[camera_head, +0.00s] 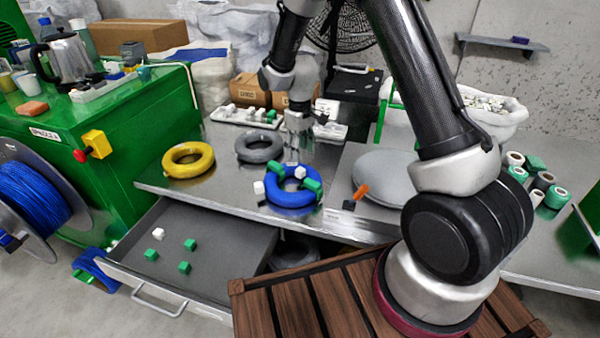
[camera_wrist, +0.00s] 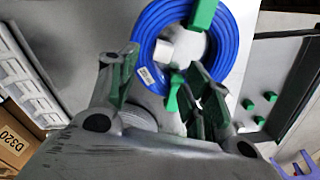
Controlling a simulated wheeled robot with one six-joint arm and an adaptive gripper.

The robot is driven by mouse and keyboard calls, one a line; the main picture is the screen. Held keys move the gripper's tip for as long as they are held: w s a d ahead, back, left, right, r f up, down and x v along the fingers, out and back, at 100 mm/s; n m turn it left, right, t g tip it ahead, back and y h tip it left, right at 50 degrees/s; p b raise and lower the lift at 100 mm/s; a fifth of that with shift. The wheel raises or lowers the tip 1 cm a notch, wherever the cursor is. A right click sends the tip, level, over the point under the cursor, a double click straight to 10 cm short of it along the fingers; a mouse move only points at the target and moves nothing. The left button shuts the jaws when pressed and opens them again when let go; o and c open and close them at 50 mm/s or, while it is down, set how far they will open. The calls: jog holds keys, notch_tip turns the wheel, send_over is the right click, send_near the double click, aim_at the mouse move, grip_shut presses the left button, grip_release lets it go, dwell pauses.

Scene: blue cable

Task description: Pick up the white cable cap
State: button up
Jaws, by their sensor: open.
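A blue cable coil (camera_head: 292,198) lies on the grey table with green caps (camera_head: 313,185) on it. One white cap (camera_head: 259,187) shows at its left side, and another white piece (camera_head: 300,171) shows at its far inner side. In the wrist view a white cap (camera_wrist: 186,44) sits within the blue ring (camera_wrist: 228,50), with green caps (camera_wrist: 203,14) near it. My gripper (camera_wrist: 163,65) is open and empty, its fingers reaching toward the coil's near edge. In the head view my gripper (camera_head: 299,150) hangs just beyond the coil.
Yellow (camera_head: 188,160) and grey (camera_head: 260,147) coils lie to the left. An open drawer (camera_head: 200,240) holds a white cube and several green ones. White trays and cardboard boxes (camera_head: 262,92) stand behind.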

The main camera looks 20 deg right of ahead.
aim_at(299, 168)
notch_tip(299, 168, down, 7)
jog(key=shift+s+a+r, duration=0.1)
jog(key=shift+a, duration=0.05)
jog(key=shift+c, duration=0.2)
jog(key=c, duration=0.8)
notch_tip(299, 168, up, 9)
jog(key=shift+f, duration=3.45)
